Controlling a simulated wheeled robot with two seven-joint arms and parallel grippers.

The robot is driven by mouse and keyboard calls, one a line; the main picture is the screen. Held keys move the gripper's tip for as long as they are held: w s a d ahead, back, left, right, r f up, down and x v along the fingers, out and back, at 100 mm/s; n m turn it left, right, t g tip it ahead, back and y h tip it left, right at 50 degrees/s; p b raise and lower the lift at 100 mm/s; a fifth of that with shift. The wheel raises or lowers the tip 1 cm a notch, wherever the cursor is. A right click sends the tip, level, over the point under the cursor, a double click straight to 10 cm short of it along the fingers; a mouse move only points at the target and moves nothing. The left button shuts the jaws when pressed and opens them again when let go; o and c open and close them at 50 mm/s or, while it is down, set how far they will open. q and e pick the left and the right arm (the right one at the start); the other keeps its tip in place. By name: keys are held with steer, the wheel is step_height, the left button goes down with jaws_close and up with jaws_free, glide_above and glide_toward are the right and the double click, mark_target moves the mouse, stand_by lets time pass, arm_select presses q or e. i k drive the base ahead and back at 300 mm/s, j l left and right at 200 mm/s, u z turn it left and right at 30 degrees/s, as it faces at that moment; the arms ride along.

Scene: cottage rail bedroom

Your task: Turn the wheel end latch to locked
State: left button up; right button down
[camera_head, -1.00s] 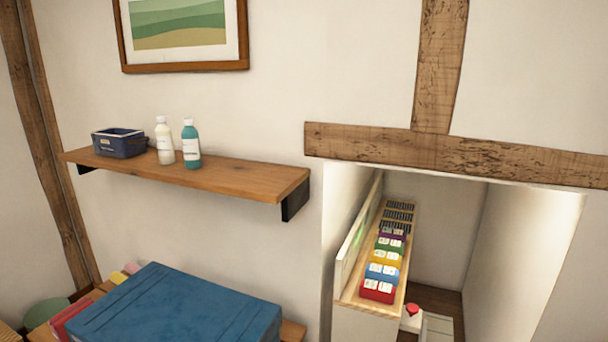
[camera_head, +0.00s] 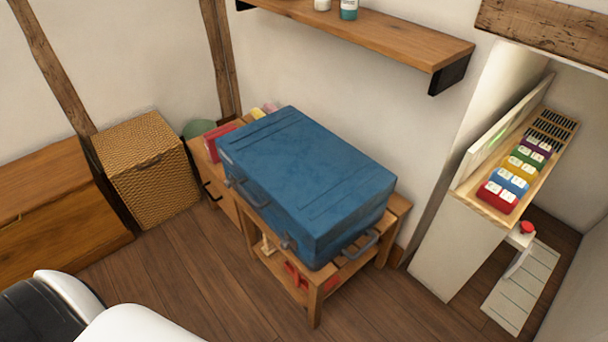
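A blue case (camera_head: 310,180) with grey handles and latches lies flat on a low wooden stand (camera_head: 314,300). Latches show on its front side, one (camera_head: 288,243) near the right end of that side. I cannot tell which part is the wheel end latch, nor how any latch is set; no wheels can be made out. A grey handle (camera_head: 360,246) is on the near right end. Neither gripper is in view.
A wicker hamper (camera_head: 148,170) and a wooden chest (camera_head: 50,205) stand at the left. A wall shelf (camera_head: 390,38) is above the case. A narrow alcove at the right holds a rack (camera_head: 520,195) of coloured blocks and a red knob (camera_head: 527,227). Wooden floor (camera_head: 200,270) in front is clear.

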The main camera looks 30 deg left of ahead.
mark_target(228, 184)
steer(key=u, duration=1.45)
steer(key=i+j, duration=0.15)
steer(key=i+j+z, duration=0.15)
steer(key=j, duration=0.2)
